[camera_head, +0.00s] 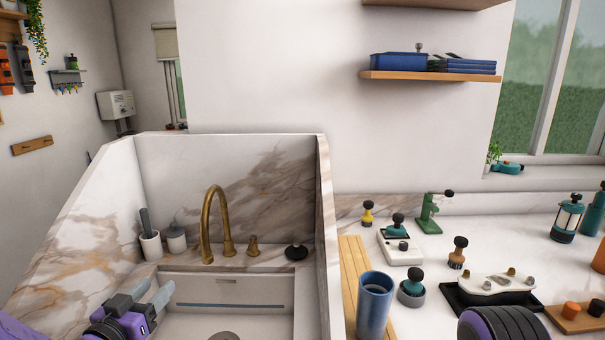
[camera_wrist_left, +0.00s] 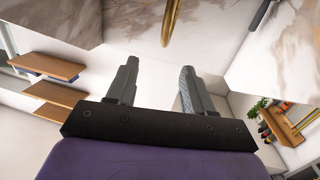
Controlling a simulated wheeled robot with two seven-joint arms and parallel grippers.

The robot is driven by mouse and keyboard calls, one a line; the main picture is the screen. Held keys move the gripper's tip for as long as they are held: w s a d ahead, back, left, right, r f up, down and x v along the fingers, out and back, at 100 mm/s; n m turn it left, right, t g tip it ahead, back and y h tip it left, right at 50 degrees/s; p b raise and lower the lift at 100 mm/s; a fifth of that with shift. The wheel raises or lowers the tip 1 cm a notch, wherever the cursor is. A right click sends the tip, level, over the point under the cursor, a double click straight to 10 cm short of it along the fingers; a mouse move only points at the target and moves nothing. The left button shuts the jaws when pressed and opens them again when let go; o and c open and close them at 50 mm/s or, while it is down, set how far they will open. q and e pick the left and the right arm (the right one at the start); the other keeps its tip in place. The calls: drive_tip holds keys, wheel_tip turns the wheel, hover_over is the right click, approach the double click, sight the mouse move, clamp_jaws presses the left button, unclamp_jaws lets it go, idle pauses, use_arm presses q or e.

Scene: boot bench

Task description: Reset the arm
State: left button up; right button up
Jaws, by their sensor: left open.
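My left gripper (camera_head: 150,297) is at the lower left of the head view, over the left part of the sink (camera_head: 250,290). Its two grey fingers are apart with nothing between them. The left wrist view shows the same open fingers (camera_wrist_left: 155,88), with empty space between them and the brass faucet (camera_wrist_left: 171,20) beyond. In the head view the faucet (camera_head: 213,220) stands behind the sink, to the right of my left gripper and apart from it. A purple and black part of my own body shows at the bottom right. My right gripper's fingers are not visible.
Marble walls (camera_head: 325,220) enclose the sink. A blue cup (camera_head: 374,305), a wooden board (camera_head: 355,265) and several small tools stand on the right counter. A black tray (camera_head: 490,295) lies farther right. A wooden shelf (camera_head: 430,76) holds blue items above.

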use_arm(q)
drive_tip(key=s+f+n+g+y, duration=0.2)
drive_tip(key=s+f+n+g, duration=0.3)
drive_tip(key=f, duration=0.8)
drive_tip(key=s+f+g+y, duration=0.2)
drive_tip(key=s+f, duration=0.4)
drive_tip(key=f, duration=0.6)
drive_tip(key=s+f+n+g+y, duration=0.15)
drive_tip(key=s+f+g, duration=0.35)
drive_tip(key=s, duration=0.6)
drive_tip(key=s+f+n+g, duration=0.2)
drive_tip(key=s+f, duration=0.5)
drive_tip(key=s, duration=0.3)
wheel_tip(320, 180, down, 10)
drive_tip(key=b, duration=1)
drive_tip(key=shift+w+d+r+m, duration=0.2)
drive_tip(key=shift+w+d+m, duration=0.05)
drive_tip(key=shift+w+m, duration=0.1)
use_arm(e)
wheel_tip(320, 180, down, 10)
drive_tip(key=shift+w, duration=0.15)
use_arm(q)
drive_tip(key=shift+y, duration=0.25)
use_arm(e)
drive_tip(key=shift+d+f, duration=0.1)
